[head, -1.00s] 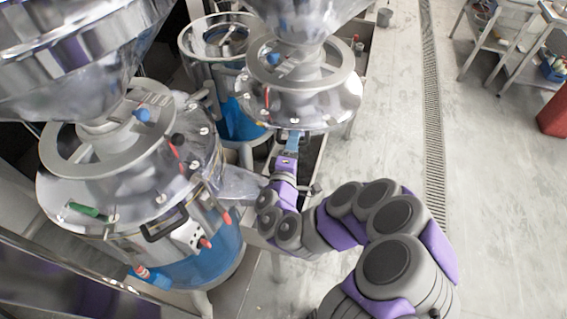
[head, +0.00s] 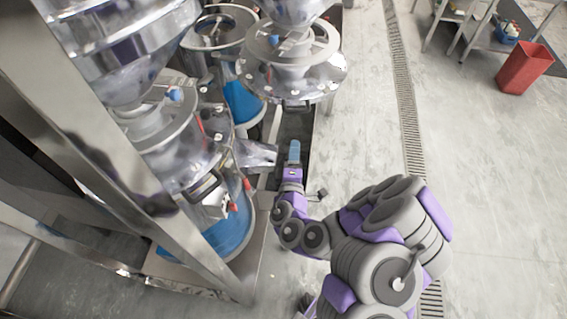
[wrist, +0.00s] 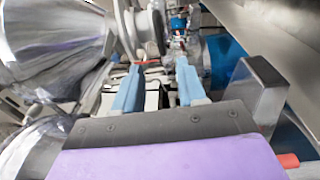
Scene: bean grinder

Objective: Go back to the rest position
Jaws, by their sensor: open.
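My gripper (head: 294,152) reaches out in front of the grinder machines in the head view, with its blue fingertips close to the dark gap between them. In the wrist view the two blue fingers of my gripper (wrist: 158,88) stand apart with nothing held between them. My purple and grey arm is bent, with its elbow at the lower right of the head view.
A grinder (head: 190,165) with a metal funnel and spout stands left of my gripper, and another (head: 290,65) stands behind it. A steel post (head: 125,150) crosses the left. The floor at right is clear up to a red bin (head: 524,67).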

